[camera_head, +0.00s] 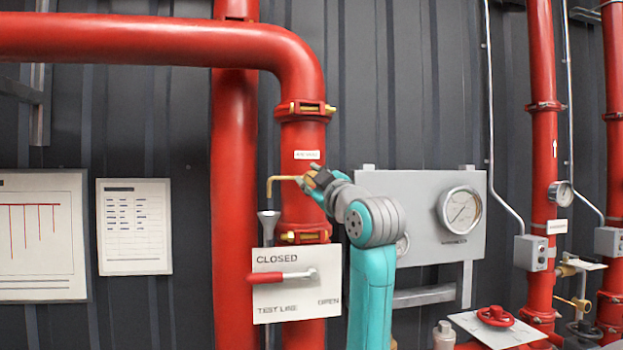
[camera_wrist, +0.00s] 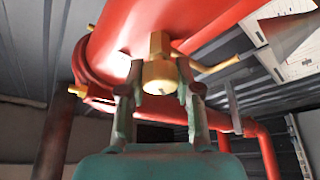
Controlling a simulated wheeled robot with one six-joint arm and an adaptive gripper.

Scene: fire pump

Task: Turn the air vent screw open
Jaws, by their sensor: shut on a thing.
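The air vent screw (camera_wrist: 160,75) is a brass knob on a brass fitting at the side of a red pipe. In the wrist view my gripper (camera_wrist: 160,88) has one finger on each side of the knob and is shut on it. In the head view my gripper (camera_head: 311,180) is at the red vertical pipe (camera_head: 302,205), just below a small white label. There the gripper hides the screw. A thin bent brass tube (camera_head: 280,180) sticks out to the left of the gripper; it also shows in the wrist view (camera_wrist: 218,65).
A grey gauge panel (camera_head: 430,235) stands right of my arm. Red pipe clamps (camera_head: 305,110) sit above and below the gripper.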

